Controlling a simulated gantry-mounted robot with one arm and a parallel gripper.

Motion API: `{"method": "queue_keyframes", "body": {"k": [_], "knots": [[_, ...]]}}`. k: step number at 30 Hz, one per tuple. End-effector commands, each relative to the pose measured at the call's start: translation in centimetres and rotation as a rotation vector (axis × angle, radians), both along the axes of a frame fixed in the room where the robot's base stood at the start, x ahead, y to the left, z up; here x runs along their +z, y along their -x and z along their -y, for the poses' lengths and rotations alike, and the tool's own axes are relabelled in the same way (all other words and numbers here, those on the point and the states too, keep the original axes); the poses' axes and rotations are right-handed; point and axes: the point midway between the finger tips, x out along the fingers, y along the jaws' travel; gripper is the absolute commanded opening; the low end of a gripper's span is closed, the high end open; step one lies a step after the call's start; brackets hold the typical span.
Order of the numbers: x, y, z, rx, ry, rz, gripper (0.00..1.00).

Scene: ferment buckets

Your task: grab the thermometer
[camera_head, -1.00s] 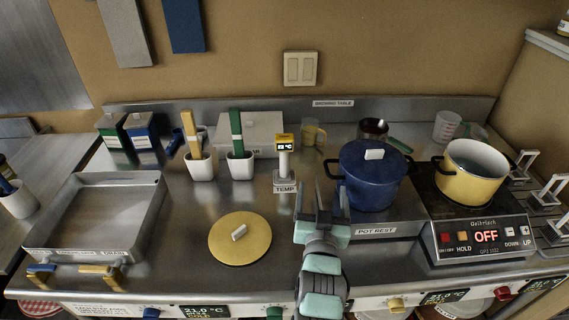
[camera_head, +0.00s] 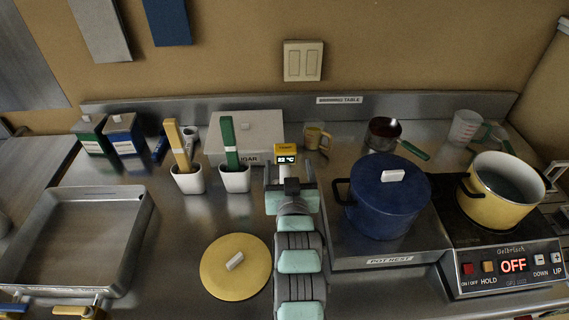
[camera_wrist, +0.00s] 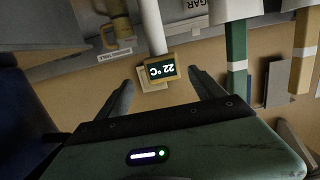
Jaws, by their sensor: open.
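In the wrist view, which is upside down, the thermometer's head (camera_wrist: 161,71) and white stem show between and beyond the two fingers. My gripper (camera_wrist: 163,88) is open and empty, with its fingers spread to either side of the head. I see no contact.
A blue pot (camera_head: 389,205) stands close on the right, on the pot rest (camera_head: 345,258). A white cup (camera_head: 234,180) with a green-handled tool stands on the left. A white box (camera_head: 262,127) is behind. A yellow lid (camera_head: 220,268) lies at front left.

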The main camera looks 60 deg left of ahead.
Motion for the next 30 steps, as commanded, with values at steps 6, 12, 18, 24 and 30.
{"method": "queue_keyframes", "body": {"k": [6,12,18,24,30], "knots": [[-0.4,-1.2,-3.1,0.002,0.001,-0.002,0.78],[-0.7,-1.8,-4.4,-0.001,0.001,0.000,0.78],[-0.7,-2.2,-6.2,0.001,0.003,-0.001,0.78],[-1.2,-3.0,-8.5,0.000,0.002,-0.003,0.78],[-1.4,-3.4,-9.3,-0.001,0.000,0.000,0.78]]}}
